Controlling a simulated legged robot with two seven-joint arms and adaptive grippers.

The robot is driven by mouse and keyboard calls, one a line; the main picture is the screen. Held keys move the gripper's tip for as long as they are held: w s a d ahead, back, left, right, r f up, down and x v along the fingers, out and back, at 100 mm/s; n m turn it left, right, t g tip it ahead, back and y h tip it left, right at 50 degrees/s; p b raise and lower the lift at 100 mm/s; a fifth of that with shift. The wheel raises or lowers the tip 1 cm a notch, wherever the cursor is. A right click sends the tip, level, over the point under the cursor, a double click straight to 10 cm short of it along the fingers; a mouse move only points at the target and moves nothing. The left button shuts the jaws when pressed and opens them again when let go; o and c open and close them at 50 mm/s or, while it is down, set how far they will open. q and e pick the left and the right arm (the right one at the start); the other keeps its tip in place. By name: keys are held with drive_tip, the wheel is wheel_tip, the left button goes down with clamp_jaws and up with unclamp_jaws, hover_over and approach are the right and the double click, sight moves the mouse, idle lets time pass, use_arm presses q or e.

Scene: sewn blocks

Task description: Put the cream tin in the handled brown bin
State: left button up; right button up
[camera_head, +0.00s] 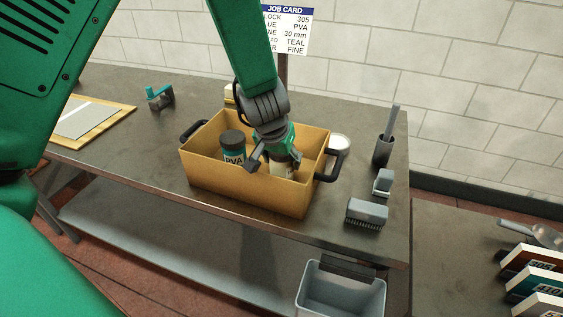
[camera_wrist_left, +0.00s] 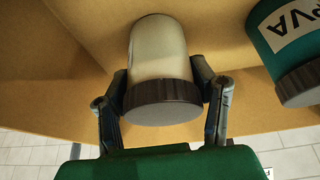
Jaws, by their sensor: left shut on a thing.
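The cream tin (camera_wrist_left: 158,50) is a pale cylinder with a dark ridged lid; only a small part of it (camera_head: 283,169) shows in the head view. My left gripper (camera_head: 273,166) is shut on it, with one finger on each side near the lid in the wrist view (camera_wrist_left: 160,78). The handled brown bin (camera_head: 240,190) is an open tan box with dark handles at both ends. The gripper reaches down into its right half, and the tin is inside the walls. Whether the tin touches the floor is hard to tell. My right gripper is not in view.
A teal PVA tin (camera_head: 232,146) with a dark lid stands in the bin, left of the gripper. A white-topped tin (camera_head: 340,143) is behind the bin's right handle. Brushes (camera_head: 367,212) and a dark cup (camera_head: 383,151) stand to the right.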

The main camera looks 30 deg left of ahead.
use_arm(q)
drive_tip(key=shift+d, duration=1)
drive_tip(key=o, duration=1.6)
drive_tip(key=shift+d, duration=0.1)
drive_tip(key=shift+a+f, duration=0.1)
drive_tip(key=shift+a, duration=0.85)
drive_tip(key=shift+r, duration=0.2)
drive_tip(key=p+v, duration=0.2)
drive_tip(key=v, duration=1)
drive_tip(key=shift+d+p, duration=0.25)
drive_tip(key=shift+p, duration=0.1)
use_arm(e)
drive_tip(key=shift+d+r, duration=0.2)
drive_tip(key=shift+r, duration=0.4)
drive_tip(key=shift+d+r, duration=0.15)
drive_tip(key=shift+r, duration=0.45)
use_arm(q)
drive_tip(key=shift+d+r, duration=0.1)
drive_tip(key=shift+d, duration=0.3)
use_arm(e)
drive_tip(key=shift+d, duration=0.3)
